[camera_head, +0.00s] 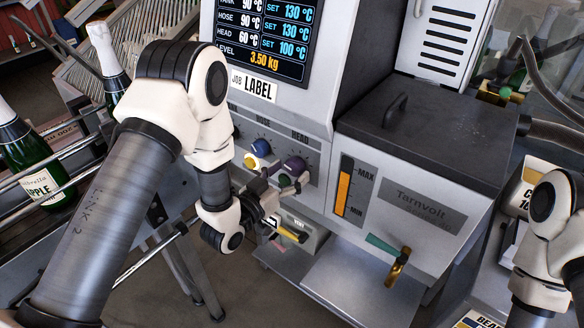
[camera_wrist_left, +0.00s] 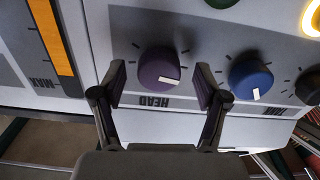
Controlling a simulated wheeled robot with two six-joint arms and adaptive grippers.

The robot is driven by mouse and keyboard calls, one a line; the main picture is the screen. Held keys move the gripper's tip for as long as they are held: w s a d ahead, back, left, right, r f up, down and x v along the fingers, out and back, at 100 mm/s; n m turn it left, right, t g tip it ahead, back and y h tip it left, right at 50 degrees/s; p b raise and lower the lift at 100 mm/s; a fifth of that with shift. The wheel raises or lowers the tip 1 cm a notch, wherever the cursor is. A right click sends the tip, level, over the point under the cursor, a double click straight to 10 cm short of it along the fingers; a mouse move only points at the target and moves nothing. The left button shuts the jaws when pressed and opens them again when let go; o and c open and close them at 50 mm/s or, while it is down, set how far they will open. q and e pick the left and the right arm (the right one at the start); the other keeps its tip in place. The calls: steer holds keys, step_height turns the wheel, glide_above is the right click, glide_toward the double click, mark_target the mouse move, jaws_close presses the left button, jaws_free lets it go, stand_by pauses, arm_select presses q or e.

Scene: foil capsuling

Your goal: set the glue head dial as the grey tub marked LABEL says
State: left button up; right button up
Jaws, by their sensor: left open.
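The purple HEAD dial (camera_head: 294,167) is on the grey glue machine's front panel, right of the blue HOSE dial (camera_head: 260,147). In the left wrist view the panel is upside down; the HEAD dial (camera_wrist_left: 160,68) has a white pointer mark at its lower right. My left gripper (camera_head: 283,186) is open at the panel. Its fingers (camera_wrist_left: 162,80) stand either side of the HEAD dial with gaps to it; the blue dial (camera_wrist_left: 250,80) lies outside them. The screen (camera_head: 265,35) reads HEAD 60 °C, SET 100 °C. I cannot make out a grey tub marked LABEL.
A JOB LABEL plate (camera_head: 254,85) is below the screen. A tank lid with a handle (camera_head: 430,120) and a brass tap (camera_head: 398,265) are to the right. Green bottles (camera_head: 30,150) stand at the left. A yellow-marked container (camera_head: 525,190) is partly behind my right arm.

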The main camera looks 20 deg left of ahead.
arm_select(q)
steer(key=shift+w+d, duration=0.3)
steer(key=shift+w, duration=0.35)
steer(key=c, duration=1.2)
steer(key=shift+o, duration=0.2)
steer(key=m+b, duration=0.2)
steer(key=m, duration=0.2)
steer(key=shift+a+f+b, duration=0.1)
steer(key=shift+b, duration=0.2)
steer(key=shift+a+m+b, duration=0.1)
steer(key=shift+m+b, duration=0.95)
steer(key=shift+m, duration=0.85)
steer(key=o, duration=1.2)
steer(key=shift+c, duration=0.2)
